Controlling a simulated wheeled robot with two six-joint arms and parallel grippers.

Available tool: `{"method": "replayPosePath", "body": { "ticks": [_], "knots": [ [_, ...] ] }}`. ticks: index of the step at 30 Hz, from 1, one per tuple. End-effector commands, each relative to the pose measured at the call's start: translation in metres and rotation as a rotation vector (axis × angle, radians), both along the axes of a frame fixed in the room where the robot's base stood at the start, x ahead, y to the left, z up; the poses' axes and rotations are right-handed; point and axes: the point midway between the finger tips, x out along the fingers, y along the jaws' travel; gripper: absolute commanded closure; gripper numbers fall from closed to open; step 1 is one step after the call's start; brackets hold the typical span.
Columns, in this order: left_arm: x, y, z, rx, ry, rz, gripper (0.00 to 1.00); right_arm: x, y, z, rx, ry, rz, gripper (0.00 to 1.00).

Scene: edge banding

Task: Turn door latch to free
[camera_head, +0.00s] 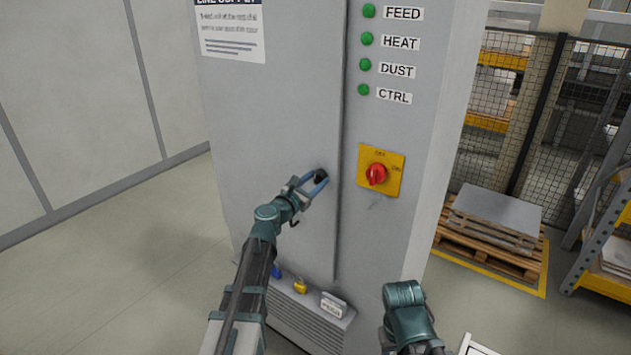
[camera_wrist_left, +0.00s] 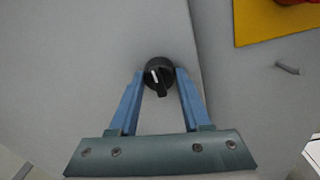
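The door latch is a small round black knob (camera_head: 320,175) with a white mark, near the right edge of the grey cabinet door (camera_head: 275,110). In the left wrist view the latch (camera_wrist_left: 158,75) shows between the fingertips, its grip bar pointing down, nearly upright in the picture. My left gripper (camera_head: 312,187) is at the latch. Its blue fingers, also in the left wrist view (camera_wrist_left: 160,74), are open, one on each side of the knob, with narrow gaps; I cannot tell whether they touch it. My right arm shows at the lower right, but its gripper fingers are not visible.
A red rotary switch (camera_head: 376,174) on a yellow plate is right of the latch. Green lamps (camera_head: 365,64) are above it. A ledge below holds a yellow padlock (camera_head: 300,286) and a white tag (camera_head: 333,305). A pallet (camera_head: 488,240) stands on the floor at right.

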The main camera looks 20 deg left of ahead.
Motion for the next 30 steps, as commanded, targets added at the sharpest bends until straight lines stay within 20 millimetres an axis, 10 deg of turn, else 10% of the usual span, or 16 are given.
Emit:
{"method": "replayPosePath", "body": {
  "ticks": [6,30],
  "knots": [
    [-0.0001,-0.0001,0.0000,0.000,0.000,0.000,1.00,0.0000,0.0000,0.0000,0.000,0.000,0.000,0.50],
    [0.0001,0.0008,-0.0014,0.401,-0.146,0.001,1.00,0.0000,0.0000,-0.0074,0.000,0.000,0.000,0.50]
  ]
}}
